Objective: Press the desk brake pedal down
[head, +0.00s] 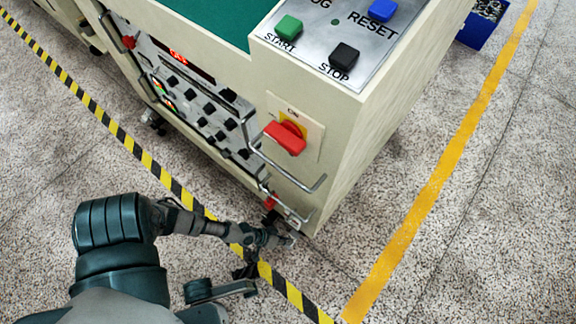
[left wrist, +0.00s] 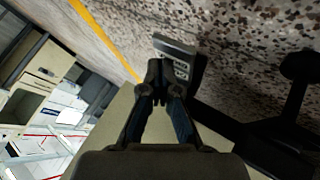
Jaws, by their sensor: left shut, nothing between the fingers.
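The brake pedal (left wrist: 181,50) shows in the left wrist view as a small grey ridged plate low by the speckled floor, just past my fingertips. In the head view the pedal is hidden or too small to make out. My left gripper (head: 278,239) reaches to the foot of the cream desk (head: 352,165), near its lower front corner. The left gripper (left wrist: 161,92) is shut and empty, its fingertips together at the near edge of the pedal. I cannot tell whether they touch it. The right gripper is not in view.
The desk front carries a red rotary switch (head: 285,137), a metal handle (head: 290,172) and a control panel (head: 190,90). START, STOP and RESET buttons sit on top. Yellow-black tape (head: 177,188) and a yellow line (head: 437,180) mark the open floor.

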